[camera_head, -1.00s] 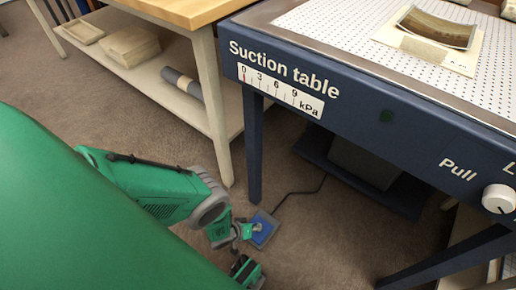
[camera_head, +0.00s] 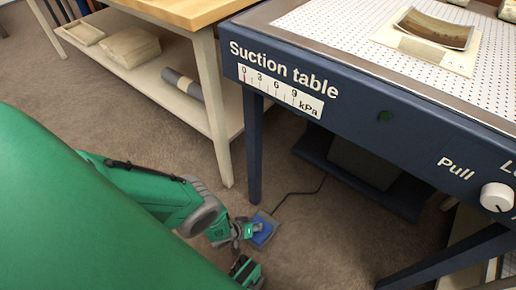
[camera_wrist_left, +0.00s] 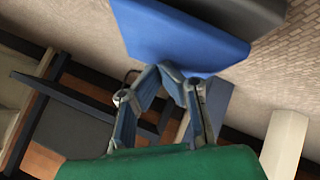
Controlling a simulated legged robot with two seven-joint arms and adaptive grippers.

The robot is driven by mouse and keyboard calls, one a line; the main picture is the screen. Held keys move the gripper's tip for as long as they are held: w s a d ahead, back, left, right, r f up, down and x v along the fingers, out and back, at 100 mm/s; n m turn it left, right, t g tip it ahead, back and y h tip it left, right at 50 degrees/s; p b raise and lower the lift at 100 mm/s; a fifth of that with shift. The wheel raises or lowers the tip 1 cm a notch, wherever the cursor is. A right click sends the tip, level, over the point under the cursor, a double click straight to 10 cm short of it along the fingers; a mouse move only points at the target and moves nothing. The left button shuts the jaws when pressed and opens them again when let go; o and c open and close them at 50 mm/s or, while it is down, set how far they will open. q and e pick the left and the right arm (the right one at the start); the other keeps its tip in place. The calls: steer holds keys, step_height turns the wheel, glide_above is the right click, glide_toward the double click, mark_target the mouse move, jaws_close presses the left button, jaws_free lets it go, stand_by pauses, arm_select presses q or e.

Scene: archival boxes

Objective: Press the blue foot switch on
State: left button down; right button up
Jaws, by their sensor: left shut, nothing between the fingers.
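The blue foot switch (camera_head: 265,231) lies on the carpet by the front left leg of the suction table, with a dark cable running from it. My left gripper (camera_head: 253,229) is at its left side and hides part of it. In the left wrist view the blue pedal (camera_wrist_left: 180,38) fills the top middle, and the shut, empty fingertips (camera_wrist_left: 172,70) are close at its edge. I cannot tell whether they touch it. The suction table's gauge (camera_head: 281,92) has its red mark at 0. The round lamp (camera_head: 385,116) is dark green.
The suction table (camera_head: 350,115) overhangs the floor right of the switch, its dark leg (camera_head: 254,150) just behind. A wooden bench (camera_head: 212,105) with a low shelf stands at the left. A white Pull knob (camera_head: 497,197) is at the right.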

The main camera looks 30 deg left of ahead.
mark_target(261, 232)
arm_select(q)
steer(key=shift+s+d+f, duration=0.2)
steer(key=shift+s+f, duration=0.2)
steer(key=shift+s, duration=0.05)
steer(key=shift+s+d+f, duration=0.15)
steer(key=shift+s+f, duration=0.25)
steer(key=shift+s, duration=0.05)
steer(key=shift+s+d+r+p, duration=0.15)
steer(key=shift+s+r+p, duration=0.2)
steer(key=shift+r+p, duration=0.25)
steer(key=shift+s+d+r+p, duration=0.1)
steer(key=shift+s+r+p, duration=0.2)
steer(key=shift+r+p, duration=0.25)
steer(key=shift+a+f, duration=0.1)
steer(key=shift+r+p, duration=0.5)
steer(key=r+p, duration=0.4)
steer(key=r, duration=0.1)
steer(key=shift+w+a, duration=0.2)
steer(key=shift+w, duration=0.2)
steer(key=shift+r, duration=0.1)
steer(key=shift+w+a, duration=0.1)
